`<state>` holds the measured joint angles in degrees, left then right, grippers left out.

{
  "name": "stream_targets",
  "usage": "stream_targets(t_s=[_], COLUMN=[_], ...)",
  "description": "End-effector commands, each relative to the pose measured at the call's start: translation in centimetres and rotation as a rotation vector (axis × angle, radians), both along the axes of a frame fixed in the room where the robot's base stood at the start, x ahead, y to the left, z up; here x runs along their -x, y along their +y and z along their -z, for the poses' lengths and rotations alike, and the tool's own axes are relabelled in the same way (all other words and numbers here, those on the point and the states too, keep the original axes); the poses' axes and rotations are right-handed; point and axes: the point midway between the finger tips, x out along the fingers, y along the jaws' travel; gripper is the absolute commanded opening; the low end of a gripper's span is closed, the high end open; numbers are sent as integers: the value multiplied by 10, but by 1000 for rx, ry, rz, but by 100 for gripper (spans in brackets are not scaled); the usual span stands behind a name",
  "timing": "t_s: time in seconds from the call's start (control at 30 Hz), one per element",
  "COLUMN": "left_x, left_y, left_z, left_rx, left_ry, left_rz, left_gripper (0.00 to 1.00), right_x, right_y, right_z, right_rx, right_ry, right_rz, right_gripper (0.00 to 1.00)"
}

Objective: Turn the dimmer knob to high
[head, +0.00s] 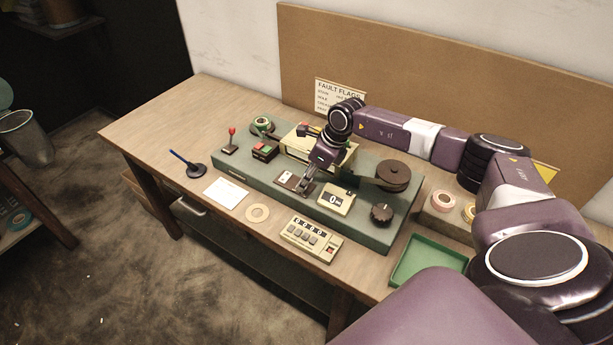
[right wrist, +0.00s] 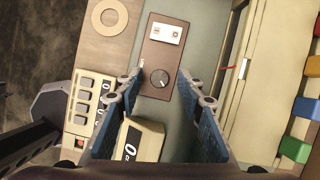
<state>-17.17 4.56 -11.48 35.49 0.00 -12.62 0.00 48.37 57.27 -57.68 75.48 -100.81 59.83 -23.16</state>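The dimmer knob (right wrist: 160,77) is a small round dark knob on a brown plate (right wrist: 156,58), beside a white switch (right wrist: 165,32). In the right wrist view it lies between and just beyond my right gripper's fingertips (right wrist: 165,85). The fingers are spread, with nothing between their pads. Which way the knob points is too small to tell. In the head view the right gripper (head: 305,186) hangs pointing down over the right end of that plate (head: 286,177) and covers the knob. Whether the fingertips touch the knob cannot be told. My left gripper is not in view.
The green machine bed (head: 372,234) carries a counter box (head: 337,199), a large black knob (head: 381,214) and a dark reel (head: 393,175). A keypad box (head: 311,240), a tape ring (head: 257,212) and a green tray (head: 428,258) lie in front and to the right.

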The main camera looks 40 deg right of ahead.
Motion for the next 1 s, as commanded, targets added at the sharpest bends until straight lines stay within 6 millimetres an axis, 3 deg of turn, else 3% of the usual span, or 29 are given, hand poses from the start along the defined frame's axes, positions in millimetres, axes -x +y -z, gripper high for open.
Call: stream_targets(t_s=[0.1,0.4,0.77,1.0], left_x=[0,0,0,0], left_y=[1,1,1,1], left_z=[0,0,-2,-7], left_rx=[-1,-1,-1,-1], left_ry=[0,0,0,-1], left_rz=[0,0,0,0], left_gripper=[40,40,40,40], right_x=[0,0,0,1], right_y=[0,0,1,2], right_z=[0,0,-1,-2], right_rx=[0,0,-1,-1], right_ry=[0,0,-2,-2], right_rz=[0,0,37,173], right_gripper=[34,1,0,0])
